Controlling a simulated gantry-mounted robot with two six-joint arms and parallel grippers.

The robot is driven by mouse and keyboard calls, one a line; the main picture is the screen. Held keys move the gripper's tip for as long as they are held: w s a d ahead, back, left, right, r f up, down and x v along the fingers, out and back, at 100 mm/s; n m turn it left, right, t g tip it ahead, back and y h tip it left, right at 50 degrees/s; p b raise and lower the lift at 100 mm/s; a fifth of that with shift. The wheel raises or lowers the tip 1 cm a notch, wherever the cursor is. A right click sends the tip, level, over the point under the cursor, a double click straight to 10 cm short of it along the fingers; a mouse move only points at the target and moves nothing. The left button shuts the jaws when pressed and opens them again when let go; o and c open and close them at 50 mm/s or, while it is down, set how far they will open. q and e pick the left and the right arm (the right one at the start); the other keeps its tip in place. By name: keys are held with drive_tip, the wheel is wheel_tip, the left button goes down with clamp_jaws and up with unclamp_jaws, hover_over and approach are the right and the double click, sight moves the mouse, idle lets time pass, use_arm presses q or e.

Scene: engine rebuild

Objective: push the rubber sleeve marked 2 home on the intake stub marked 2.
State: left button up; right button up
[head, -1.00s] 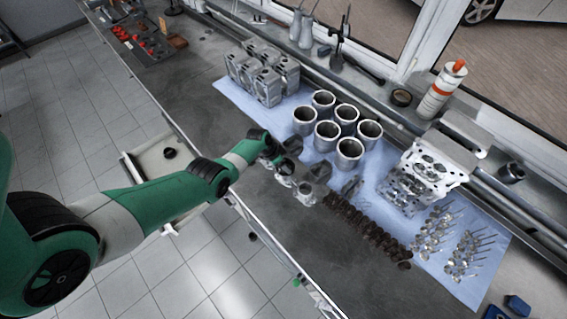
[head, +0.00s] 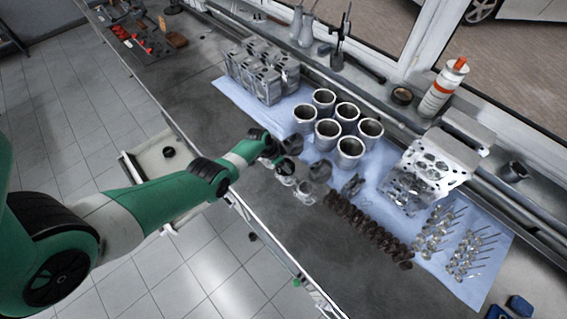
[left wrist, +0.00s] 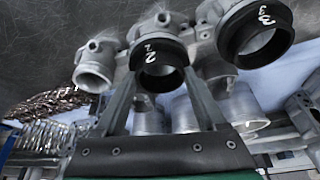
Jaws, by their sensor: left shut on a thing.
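The rubber sleeve marked 2 (left wrist: 158,67) is a black ring with a white 2, at the centre of the left wrist view. It sits at the mouth of a metal intake stub (left wrist: 153,30); how far it is on cannot be told. My left gripper (left wrist: 162,78) has a finger on either side of the sleeve and is shut on it. In the head view my left gripper (head: 285,165) is at the intake parts (head: 303,193), small and partly hidden by my arm. My right gripper is in neither view.
A black sleeve marked 3 (left wrist: 257,32) is close by on the right. A bare metal stub (left wrist: 95,72) is on the left. Metal cylinders (head: 351,148) stand on the blue cloth (head: 225,88) behind. The dark bench (head: 270,220) is clear in front.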

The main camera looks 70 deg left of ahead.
use_arm(q)
drive_tip(key=shift+f, duration=0.2)
drive_tip(key=o, duration=1.3)
wheel_tip(320, 180, up, 8)
drive_tip(key=p, duration=0.7)
drive_tip(key=shift+f, duration=0.2)
